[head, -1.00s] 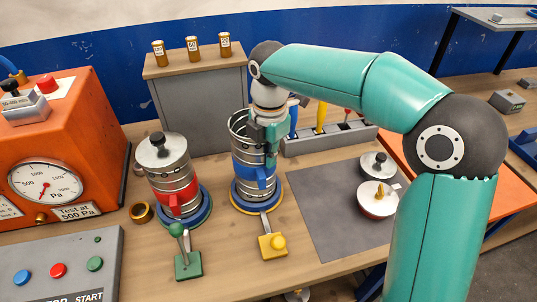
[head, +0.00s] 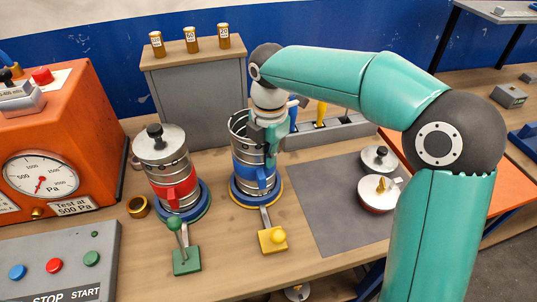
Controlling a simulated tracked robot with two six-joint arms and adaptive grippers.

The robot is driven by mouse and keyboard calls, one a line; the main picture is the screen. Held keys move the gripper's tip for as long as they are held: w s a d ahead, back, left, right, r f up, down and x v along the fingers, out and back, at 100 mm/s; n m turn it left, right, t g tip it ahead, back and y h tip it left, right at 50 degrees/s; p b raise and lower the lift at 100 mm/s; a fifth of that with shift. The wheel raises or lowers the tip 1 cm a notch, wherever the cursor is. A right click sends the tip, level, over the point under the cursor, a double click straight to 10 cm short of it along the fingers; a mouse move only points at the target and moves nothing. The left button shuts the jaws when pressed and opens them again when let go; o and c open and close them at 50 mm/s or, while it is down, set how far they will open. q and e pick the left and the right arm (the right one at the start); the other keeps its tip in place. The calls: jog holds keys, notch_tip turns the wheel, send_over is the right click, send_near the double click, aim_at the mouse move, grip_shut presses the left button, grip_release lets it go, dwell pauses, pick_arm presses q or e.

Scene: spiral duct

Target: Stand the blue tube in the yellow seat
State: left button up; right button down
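The blue tube (head: 246,160), a metal spiral duct with a blue band, stands upright in the seat with the yellow rim (head: 277,197). Its top is open. My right gripper (head: 272,150) is at the tube's upper right wall, pointing down. Its fingers are partly hidden, so I cannot tell whether they grip the wall. My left gripper is not in view.
A red-banded tube (head: 165,165) with a lid stands in a blue-rimmed seat to the left. Green (head: 187,260) and yellow (head: 274,240) lever clamps stand in front. Two lids (head: 379,193) lie on the grey mat (head: 325,215). An orange gauge box (head: 70,130) is at left.

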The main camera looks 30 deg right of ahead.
jog(key=shift+f, duration=0.25)
jog(key=c, duration=1.2)
grip_release()
jog(key=shift+c, duration=0.2)
notch_tip(320, 180, up, 12)
